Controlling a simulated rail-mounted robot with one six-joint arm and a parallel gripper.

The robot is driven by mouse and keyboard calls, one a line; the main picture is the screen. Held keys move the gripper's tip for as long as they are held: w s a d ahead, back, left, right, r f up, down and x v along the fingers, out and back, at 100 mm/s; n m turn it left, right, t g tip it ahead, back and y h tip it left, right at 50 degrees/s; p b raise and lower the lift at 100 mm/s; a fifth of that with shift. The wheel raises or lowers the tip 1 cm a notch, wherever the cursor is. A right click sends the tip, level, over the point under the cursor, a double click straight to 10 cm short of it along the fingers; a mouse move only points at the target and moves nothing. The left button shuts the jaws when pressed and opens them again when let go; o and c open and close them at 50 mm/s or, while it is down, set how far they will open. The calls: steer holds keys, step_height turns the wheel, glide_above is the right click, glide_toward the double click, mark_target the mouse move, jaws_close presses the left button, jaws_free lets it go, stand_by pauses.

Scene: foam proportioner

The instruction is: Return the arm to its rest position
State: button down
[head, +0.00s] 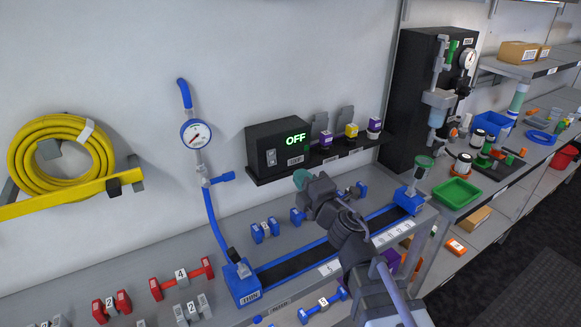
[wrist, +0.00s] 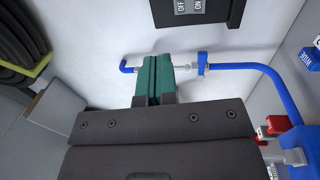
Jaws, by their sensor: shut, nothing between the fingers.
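My gripper (head: 301,178) is raised over the bench, just below and in front of the black box with the green OFF display (head: 278,143). My dark arm reaches up to it from the lower right. In the wrist view my gripper's green fingers (wrist: 152,78) are pressed together with nothing between them. Beyond them a blue hose with a pale fitting (wrist: 186,68) runs along the white wall. I cannot tell from these frames how far the fingertips are from the shelf or the hose.
A blue hose with a gauge (head: 196,134) hangs left of the gripper. A yellow coiled hose (head: 62,125) hangs farther left. Red numbered pieces (head: 181,279) lie on the bench. A black cabinet (head: 412,90) and a green tray (head: 457,193) stand at the right.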

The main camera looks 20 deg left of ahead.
steer(key=shift+s+d, duration=0.2)
steer(key=w+d+f+m+g+h, duration=0.1)
steer(key=w+d+f+m+h, duration=0.1)
steer(key=d+f+m+h, duration=0.5)
steer(key=w+d+f+m+h, duration=0.1)
steer(key=d+f+m+h, duration=0.2)
steer(key=d+m+h, duration=0.65)
steer(key=s+d+f+m+g+y, duration=0.2)
steer(key=s+d+f+m+g, duration=0.7)
steer(key=s+d+g, duration=0.3)
steer(key=s+d+m, duration=0.1)
steer(key=s+d, duration=0.1)
steer(key=shift+d+f+m, duration=0.15)
steer(key=shift+d+m, duration=0.2)
